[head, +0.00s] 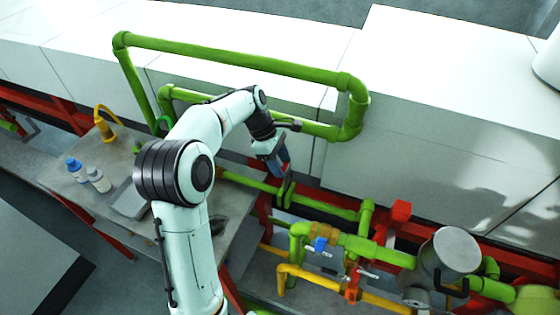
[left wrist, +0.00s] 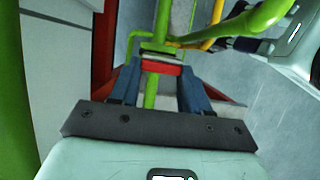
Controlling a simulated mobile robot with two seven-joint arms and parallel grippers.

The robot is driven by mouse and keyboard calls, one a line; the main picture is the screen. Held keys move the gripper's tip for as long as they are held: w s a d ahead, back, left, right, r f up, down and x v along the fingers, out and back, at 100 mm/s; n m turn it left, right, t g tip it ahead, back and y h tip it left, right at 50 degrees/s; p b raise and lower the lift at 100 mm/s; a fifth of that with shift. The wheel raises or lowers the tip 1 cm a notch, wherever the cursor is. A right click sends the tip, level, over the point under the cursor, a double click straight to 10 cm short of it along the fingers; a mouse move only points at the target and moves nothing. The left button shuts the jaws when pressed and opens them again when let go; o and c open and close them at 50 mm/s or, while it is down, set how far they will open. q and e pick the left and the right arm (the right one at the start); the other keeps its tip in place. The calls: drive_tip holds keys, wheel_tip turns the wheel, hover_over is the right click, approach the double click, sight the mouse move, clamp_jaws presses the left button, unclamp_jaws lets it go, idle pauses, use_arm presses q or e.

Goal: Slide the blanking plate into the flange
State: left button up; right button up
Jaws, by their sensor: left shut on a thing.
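My left gripper (head: 282,170) reaches down from the left arm just above the green flange (head: 287,191) on the lower green pipe. In the left wrist view, the blue fingers of the left gripper (left wrist: 160,68) are shut on a thin red-edged piece, which I take as the blanking plate (left wrist: 161,69). The green flange (left wrist: 154,48) shows just past the fingertips, in line with the plate. My right gripper is not in view.
A tall green pipe loop (head: 235,58) stands behind my left arm. Green pipes, valves and a grey cylinder (head: 450,252) crowd the right. A grey bench (head: 75,187) at left holds bottles (head: 97,178) and a yellow-handled item (head: 105,128). A yellow pipe (head: 285,275) runs low in front.

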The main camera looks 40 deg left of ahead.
use_arm(q)
drive_tip(key=shift+f+b, duration=1.05)
drive_tip(key=shift+f, duration=2.35)
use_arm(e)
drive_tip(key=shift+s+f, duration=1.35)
use_arm(q)
drive_tip(key=o, duration=1.2)
drive_tip(key=shift+r, duration=0.1)
drive_tip(key=p+v, duration=0.2)
drive_tip(key=v, duration=1.1)
drive_tip(key=shift+a+r, duration=0.1)
drive_tip(key=shift+r, duration=0.05)
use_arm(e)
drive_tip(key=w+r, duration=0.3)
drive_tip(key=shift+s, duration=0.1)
